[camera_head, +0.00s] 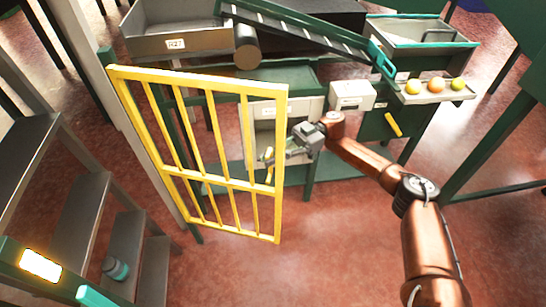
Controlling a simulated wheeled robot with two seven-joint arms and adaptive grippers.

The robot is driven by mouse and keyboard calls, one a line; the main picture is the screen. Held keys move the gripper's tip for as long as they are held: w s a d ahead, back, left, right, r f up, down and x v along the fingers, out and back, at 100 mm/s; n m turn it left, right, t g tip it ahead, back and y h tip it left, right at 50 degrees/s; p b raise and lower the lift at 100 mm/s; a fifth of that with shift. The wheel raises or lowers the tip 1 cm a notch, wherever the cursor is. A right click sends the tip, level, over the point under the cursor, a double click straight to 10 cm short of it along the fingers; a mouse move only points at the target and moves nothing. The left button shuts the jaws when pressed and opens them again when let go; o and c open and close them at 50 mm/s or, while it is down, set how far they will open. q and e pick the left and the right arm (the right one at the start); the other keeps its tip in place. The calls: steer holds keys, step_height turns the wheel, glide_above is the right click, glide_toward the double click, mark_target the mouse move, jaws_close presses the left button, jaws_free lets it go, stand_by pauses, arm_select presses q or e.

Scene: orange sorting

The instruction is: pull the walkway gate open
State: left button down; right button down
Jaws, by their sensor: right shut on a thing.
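The yellow walkway gate (192,182) stands upright left of centre in the head view, its left side against a pale post (128,128). Its free right edge is near the middle of the view. My right gripper (271,157) is at that free edge, shut on the small yellow gate handle (268,154). The fingertips are small and partly hidden by the gate's edge bars. My right arm reaches in from the lower right. My left gripper is not in view.
Dark steps (75,205) with a bottle (115,268) are at left. Behind the gate stand a grey bin marked R27 (200,42), a sloping chute (300,32), and a tray (435,96) with three fruits. Red floor is clear in front of the gate.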

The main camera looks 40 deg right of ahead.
steer(key=shift+d+f, duration=0.1)
steer(key=c, duration=2.2)
jaws_free()
steer(key=shift+c, duration=0.2)
steer(key=shift+o, duration=1)
steer(key=d, duration=0.7)
steer(key=shift+s+d, duration=0.15)
steer(key=shift+d, duration=0.05)
